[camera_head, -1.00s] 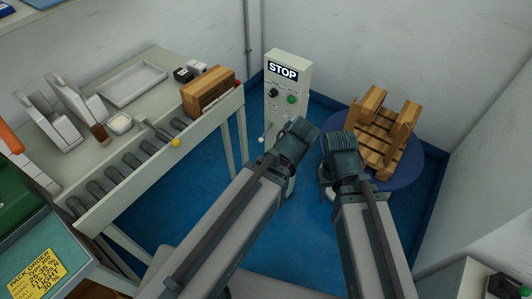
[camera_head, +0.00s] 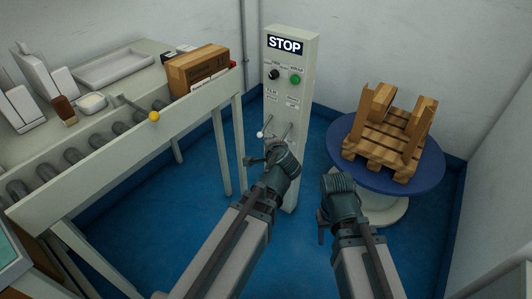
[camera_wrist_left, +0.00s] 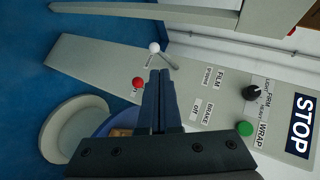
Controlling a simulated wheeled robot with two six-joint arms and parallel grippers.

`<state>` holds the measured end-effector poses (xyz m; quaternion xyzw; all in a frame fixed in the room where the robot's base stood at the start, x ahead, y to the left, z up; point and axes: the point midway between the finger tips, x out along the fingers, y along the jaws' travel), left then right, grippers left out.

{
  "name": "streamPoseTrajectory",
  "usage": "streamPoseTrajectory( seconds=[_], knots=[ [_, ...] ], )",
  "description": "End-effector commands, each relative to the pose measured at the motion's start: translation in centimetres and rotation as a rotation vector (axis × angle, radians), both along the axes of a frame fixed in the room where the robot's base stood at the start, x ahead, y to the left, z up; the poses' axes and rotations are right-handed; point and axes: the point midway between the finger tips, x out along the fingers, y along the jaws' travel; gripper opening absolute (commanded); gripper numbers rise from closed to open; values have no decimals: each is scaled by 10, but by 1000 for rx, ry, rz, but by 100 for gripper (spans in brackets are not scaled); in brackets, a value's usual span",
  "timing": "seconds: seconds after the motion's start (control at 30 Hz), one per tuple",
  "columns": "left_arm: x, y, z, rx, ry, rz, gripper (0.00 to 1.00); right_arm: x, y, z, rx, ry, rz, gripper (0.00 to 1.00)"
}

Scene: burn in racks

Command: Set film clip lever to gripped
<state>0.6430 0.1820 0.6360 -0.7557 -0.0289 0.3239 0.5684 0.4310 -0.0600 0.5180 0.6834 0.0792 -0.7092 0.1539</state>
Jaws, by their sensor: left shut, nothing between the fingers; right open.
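The grey STOP panel (camera_head: 291,60) stands upright ahead. A lever with a white knob (camera_head: 260,134) sticks out low on its face; in the left wrist view this white knob (camera_wrist_left: 154,47) is beside the FILM label. A red knob (camera_wrist_left: 138,83) shows near the BRAKE label, partly behind my left fingers. My left gripper (camera_wrist_left: 160,73) is shut and empty in front of the panel, close to both knobs; contact cannot be told. In the head view, my left gripper (camera_head: 268,153) covers the panel's lower part. My right gripper (camera_head: 321,231) is open and empty, right of the panel.
A blue turntable (camera_head: 425,173) carrying a wooden pallet (camera_head: 375,149) stands at right. Blue floor is free between bench and panel.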

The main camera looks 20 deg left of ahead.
Motion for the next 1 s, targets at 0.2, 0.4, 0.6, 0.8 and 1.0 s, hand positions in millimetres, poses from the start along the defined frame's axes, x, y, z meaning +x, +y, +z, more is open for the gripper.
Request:
streamPoseTrajectory(
  seconds=[0.2, 0.4, 0.6, 0.8, 1.0],
  knots=[
    [20, 4, -43, 147, -71, -99, 0, 0, 0, -69, -1, -1, 0, 50],
    [33, 4, -64, 270, -119, -182, 0, 0, 0, -110, 0, -2, 0, 50],
    [40, 2, -75, 350, -145, -235, 0, 0, 0, -132, 0, -2, 0, 50],
    [43, 1, -76, 380, -154, -255, 0, 0, 0, -137, 0, -2, 0, 50],
    [43, 0, -75, 382, -154, -257, 0, 0, 0, -136, 0, -2, 0, 50]
  ],
)
